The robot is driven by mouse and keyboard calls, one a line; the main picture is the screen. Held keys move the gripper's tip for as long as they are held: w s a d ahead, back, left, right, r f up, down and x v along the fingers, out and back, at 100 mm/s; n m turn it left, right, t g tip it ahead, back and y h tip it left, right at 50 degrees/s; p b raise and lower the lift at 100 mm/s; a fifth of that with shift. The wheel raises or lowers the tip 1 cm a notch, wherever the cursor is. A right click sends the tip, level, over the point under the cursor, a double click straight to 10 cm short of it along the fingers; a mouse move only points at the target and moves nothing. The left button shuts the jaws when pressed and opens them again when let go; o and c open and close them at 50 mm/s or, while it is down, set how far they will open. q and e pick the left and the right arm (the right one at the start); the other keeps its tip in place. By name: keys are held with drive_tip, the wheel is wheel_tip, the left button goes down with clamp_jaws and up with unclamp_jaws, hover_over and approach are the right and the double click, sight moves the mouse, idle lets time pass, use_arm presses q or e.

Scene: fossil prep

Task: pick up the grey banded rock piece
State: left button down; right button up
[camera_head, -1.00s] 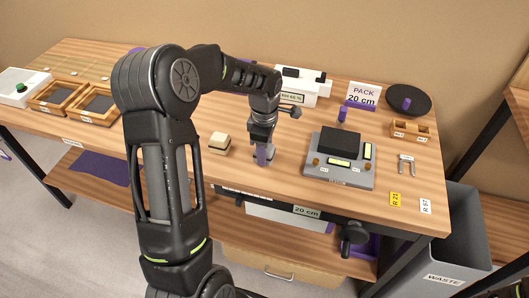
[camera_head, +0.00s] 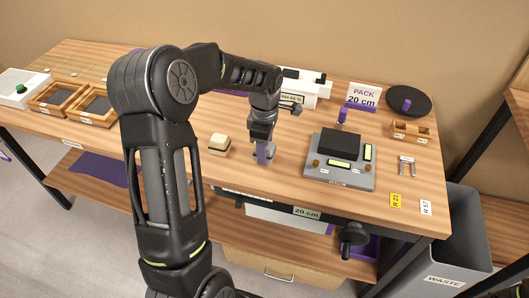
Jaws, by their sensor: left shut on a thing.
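My left gripper (camera_head: 264,153) points down over the front middle of the bench, its purple-grey fingers shut on a small grey piece. I take this to be the grey banded rock piece; it is mostly hidden by the fingers, and its bands cannot be made out. The gripper is close above the bench top; whether the piece touches the wood is unclear. A cream block with a darker band (camera_head: 219,144) lies on the bench just left of the gripper. My right gripper is not in view.
A grey device with a black top (camera_head: 340,145) stands right of the gripper. A white machine (camera_head: 305,88) and the PACK sign (camera_head: 362,96) are behind. A black disc (camera_head: 409,100) and wooden holder (camera_head: 411,130) are at right. Wooden trays (camera_head: 55,97) are at left. A grey waste bin (camera_head: 450,225) stands below.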

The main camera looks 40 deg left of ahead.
use_arm(q)
wheel_tip(320, 180, up, 9)
drive_tip(key=shift+f+b, duration=0.1)
drive_tip(key=shift+b, duration=0.2)
idle(0.5)
